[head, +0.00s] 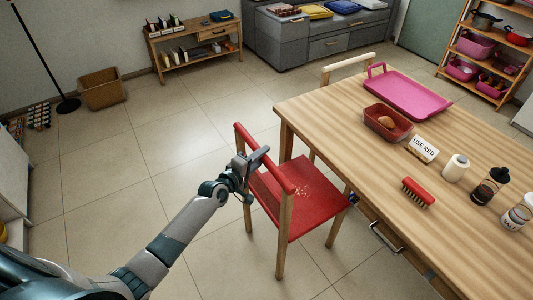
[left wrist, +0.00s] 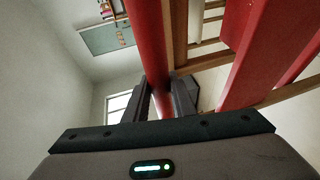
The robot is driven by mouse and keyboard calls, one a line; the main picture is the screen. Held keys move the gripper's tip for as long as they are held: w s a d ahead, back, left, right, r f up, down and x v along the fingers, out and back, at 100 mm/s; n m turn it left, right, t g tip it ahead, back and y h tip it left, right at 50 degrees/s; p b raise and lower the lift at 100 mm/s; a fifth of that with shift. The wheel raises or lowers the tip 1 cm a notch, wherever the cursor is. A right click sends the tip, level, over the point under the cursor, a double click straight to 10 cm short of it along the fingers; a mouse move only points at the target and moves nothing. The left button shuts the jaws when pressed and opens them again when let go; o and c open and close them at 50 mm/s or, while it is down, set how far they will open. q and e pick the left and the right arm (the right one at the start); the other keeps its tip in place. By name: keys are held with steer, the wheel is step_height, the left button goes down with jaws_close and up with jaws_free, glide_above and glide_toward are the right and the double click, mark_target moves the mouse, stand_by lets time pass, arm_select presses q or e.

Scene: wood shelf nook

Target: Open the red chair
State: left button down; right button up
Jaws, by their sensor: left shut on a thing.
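The red chair (head: 318,210) stands on the floor at the near left side of the wooden table. It has a red seat with light crumbs or specks on it, wooden legs and a red top rail. My left gripper (head: 262,156) is shut on that top rail at the chair's back. In the left wrist view the red rail (left wrist: 148,35) runs down between the two fingers of my left gripper (left wrist: 160,95). Part of the rail is hidden behind the gripper. My right gripper is not in view.
The wooden table (head: 335,105) is right of the chair and holds a pink tray (head: 408,92), a red bin (head: 387,122), a "USE RED" sign (head: 423,149), a brush (head: 418,193) and jars. A second chair (head: 347,68) stands behind it.

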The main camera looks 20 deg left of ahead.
arm_select(q)
steer(key=s+a, duration=0.4)
steer(key=s, duration=0.1)
steer(key=shift+s+f, duration=0.2)
steer(key=shift+s, duration=0.05)
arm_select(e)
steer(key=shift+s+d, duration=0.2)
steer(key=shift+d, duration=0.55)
arm_select(q)
steer(key=shift+a, duration=0.1)
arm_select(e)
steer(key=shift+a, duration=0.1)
arm_select(q)
steer(key=c, duration=1.6)
jaws_free()
steer(key=shift+o, duration=0.6)
steer(key=shift+r, duration=0.15)
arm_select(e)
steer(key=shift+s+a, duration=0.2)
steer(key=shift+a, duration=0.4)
